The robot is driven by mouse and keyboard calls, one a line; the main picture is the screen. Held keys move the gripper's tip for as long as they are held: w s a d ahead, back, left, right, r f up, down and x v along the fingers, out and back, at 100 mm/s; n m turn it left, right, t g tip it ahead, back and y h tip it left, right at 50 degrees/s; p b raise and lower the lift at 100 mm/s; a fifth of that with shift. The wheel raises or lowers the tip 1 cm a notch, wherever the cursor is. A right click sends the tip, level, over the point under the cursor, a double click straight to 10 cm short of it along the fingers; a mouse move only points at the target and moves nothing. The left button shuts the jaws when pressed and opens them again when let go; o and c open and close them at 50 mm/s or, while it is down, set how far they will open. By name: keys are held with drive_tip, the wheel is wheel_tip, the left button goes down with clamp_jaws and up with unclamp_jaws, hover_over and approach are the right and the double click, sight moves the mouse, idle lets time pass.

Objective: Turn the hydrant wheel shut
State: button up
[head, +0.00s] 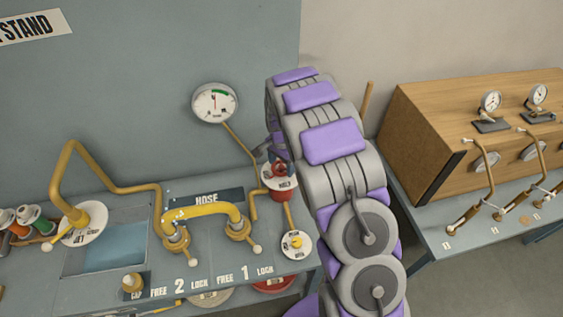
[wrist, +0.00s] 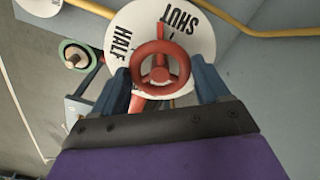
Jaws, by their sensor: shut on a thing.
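The red hydrant wheel (wrist: 160,74) sits over a round white plate (wrist: 125,18) with the words SHUT and HALF. My gripper (wrist: 160,66) has one blue finger on each side of the wheel and is shut on it. In the head view, the small red wheel (head: 280,170) shows on its red hydrant on the grey bench, partly hidden beside my arm. A red part shows below the wheel in the wrist view; the word nearest the wheel's left is HALF.
A yellow hose pipe (head: 205,210) and a white-faced gauge (head: 214,103) are left of the hydrant. A white dial (head: 296,244) lies in front of it. A wooden box (head: 450,125) with gauges and brass fittings stands on the right table.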

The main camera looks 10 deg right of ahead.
sight(280, 166)
drive_tip(key=m, duration=0.4)
drive_tip(key=shift+w+m+p, duration=0.1)
drive_tip(key=shift+m+p, duration=0.2)
drive_tip(key=shift+p, duration=0.1)
drive_tip(key=shift+m, duration=2.2)
drive_tip(key=o, duration=1)
drive_tip(key=shift+a, duration=0.1)
drive_tip(key=shift+o, duration=0.2)
wheel_tip(280, 166, up, 17)
drive_tip(key=p, duration=0.1)
drive_tip(key=shift+r, duration=0.15)
